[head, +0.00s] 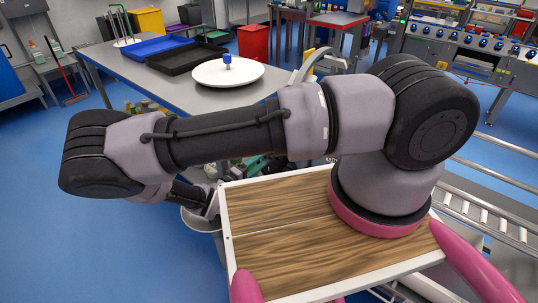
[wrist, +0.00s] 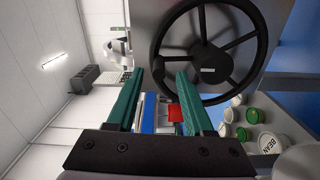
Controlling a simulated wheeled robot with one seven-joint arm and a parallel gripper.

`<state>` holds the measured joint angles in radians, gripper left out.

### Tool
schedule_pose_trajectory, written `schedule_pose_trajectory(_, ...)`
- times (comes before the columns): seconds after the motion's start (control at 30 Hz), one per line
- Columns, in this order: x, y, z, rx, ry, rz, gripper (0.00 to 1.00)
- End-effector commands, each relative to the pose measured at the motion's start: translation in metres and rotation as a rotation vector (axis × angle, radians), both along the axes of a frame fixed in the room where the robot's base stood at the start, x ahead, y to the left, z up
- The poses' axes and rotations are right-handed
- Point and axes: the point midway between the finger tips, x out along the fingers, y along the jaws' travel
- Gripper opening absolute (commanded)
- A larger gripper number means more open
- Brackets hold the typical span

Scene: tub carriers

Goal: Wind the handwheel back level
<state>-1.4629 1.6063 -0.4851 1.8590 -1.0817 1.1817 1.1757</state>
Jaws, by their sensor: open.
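The handwheel (wrist: 208,61) is black, with a round rim, several spokes and a hub bearing a small pale plate. It stands in front of a grey panel in the upper right of the wrist view. The left fingertip is clear of the wheel. In the head view my arm reaches to the left, and I cannot make out the handwheel there.
White and green-lidded tubs (wrist: 244,134) stand right of my gripper in the wrist view. In the head view a grey table (head: 192,97) holds a blue tray (head: 158,47), a black tray (head: 186,58) and a white disc (head: 228,73). Blue floor (head: 50,210) is free at left.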

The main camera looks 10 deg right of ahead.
Motion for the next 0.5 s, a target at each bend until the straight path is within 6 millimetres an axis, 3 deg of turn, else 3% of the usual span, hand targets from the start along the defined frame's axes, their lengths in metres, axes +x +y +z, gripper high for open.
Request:
schedule_pose_trajectory(0.2,-0.019,0.027,-0.001,0.002,0.001,0.001,0.52)
schedule_pose_trajectory(0.5,-0.025,0.033,0.000,0.000,0.001,-0.001,0.52)
